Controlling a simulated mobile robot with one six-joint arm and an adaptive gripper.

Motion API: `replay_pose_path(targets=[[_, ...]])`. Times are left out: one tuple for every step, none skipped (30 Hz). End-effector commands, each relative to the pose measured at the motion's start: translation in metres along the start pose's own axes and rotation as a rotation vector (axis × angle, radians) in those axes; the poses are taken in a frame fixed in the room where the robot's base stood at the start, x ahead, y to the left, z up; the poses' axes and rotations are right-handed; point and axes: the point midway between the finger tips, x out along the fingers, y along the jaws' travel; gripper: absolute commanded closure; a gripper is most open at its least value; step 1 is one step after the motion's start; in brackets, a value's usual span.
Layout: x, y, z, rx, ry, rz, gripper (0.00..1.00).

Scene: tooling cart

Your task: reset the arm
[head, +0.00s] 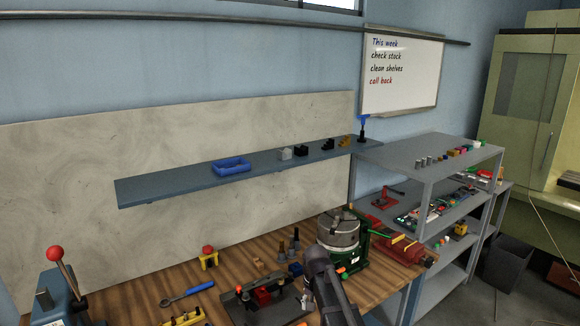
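A dark grey part of my arm rises from the bottom edge of the head view, right of the middle, in front of the wooden workbench (135,292). I cannot make out my gripper or its fingers in this view, so whether it is open or holding something does not show.
A green rotary chuck (340,232) stands close behind my arm, with a red vise (412,252) to its right. A dark fixture (262,300) is just left. A wall shelf (165,187) holds a blue tray (231,166). A grey tooling cart (425,166) stands right.

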Motion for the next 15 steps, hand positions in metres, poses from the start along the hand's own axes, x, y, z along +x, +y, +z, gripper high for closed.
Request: replay_pose_path(targets=[[0.011,0.014,0.019,-0.008,0.000,0.000,0.35],[0.014,0.021,0.025,-0.014,0.000,0.000,0.35],[0.021,0.032,0.038,-0.024,0.000,0.000,0.35],[0.025,0.040,0.047,-0.032,0.000,0.000,0.35],[0.031,0.049,0.059,-0.041,0.000,0.000,0.35],[0.037,0.061,0.074,-0.054,0.000,0.000,0.35],[0.042,0.070,0.084,-0.063,0.000,0.000,0.35],[0.046,0.077,0.094,-0.072,0.000,0.000,0.35],[0.051,0.086,0.106,-0.084,0.000,0.000,0.35],[0.054,0.092,0.114,-0.092,0.000,0.000,0.35],[0.057,0.097,0.121,-0.100,0.000,0.000,0.35],[0.060,0.103,0.130,-0.109,0.000,0.001,0.35],[0.062,0.107,0.135,-0.115,0.000,0.001,0.35],[0.063,0.111,0.139,-0.120,0.000,0.001,0.35],[0.065,0.114,0.144,-0.127,0.000,0.001,0.35]])
